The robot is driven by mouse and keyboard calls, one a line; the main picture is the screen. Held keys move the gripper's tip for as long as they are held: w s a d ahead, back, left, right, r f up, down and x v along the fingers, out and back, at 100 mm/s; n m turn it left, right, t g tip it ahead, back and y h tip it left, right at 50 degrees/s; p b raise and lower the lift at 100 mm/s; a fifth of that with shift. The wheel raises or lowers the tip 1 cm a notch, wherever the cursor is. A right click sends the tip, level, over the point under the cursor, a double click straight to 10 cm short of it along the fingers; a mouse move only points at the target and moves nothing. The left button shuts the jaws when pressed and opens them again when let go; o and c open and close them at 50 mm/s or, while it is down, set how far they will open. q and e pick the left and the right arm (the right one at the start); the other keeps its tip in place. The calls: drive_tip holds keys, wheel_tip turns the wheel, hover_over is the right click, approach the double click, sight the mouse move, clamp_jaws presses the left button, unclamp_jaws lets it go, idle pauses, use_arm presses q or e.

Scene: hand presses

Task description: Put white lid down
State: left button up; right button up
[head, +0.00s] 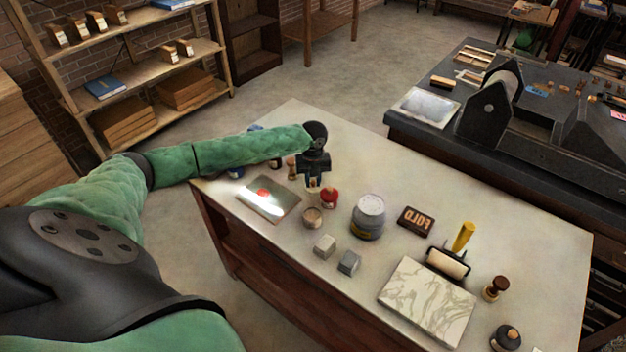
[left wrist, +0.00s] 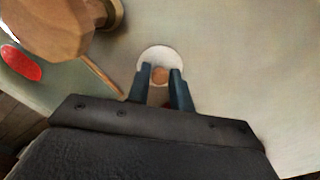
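The white lid (left wrist: 146,55) is a small round disc with a brown knob in the left wrist view. My left gripper (left wrist: 160,74) has its fingers on either side of the knob and appears shut on it. In the head view my left gripper (head: 313,184) points down over the table's far left part, with the pale lid partly hidden at its fingertips. A red jar (head: 329,198) stands close by on the right, and a small round pot (head: 312,216) stands in front. I cannot tell whether the lid touches the table. My right gripper is not in view.
A metal plate with a red blob (head: 268,199) lies left of the gripper.

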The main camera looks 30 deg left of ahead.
sight(313, 182)
use_arm(q)
drive_tip(key=shift+o, duration=1.3)
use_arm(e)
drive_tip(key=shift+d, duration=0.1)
use_arm(q)
drive_tip(key=shift+r, duration=0.4)
wheel_tip(313, 182, up, 12)
drive_tip(key=b, duration=0.3)
drive_tip(key=shift+f+b, duration=0.25)
drive_tip(key=shift+b, duration=0.05)
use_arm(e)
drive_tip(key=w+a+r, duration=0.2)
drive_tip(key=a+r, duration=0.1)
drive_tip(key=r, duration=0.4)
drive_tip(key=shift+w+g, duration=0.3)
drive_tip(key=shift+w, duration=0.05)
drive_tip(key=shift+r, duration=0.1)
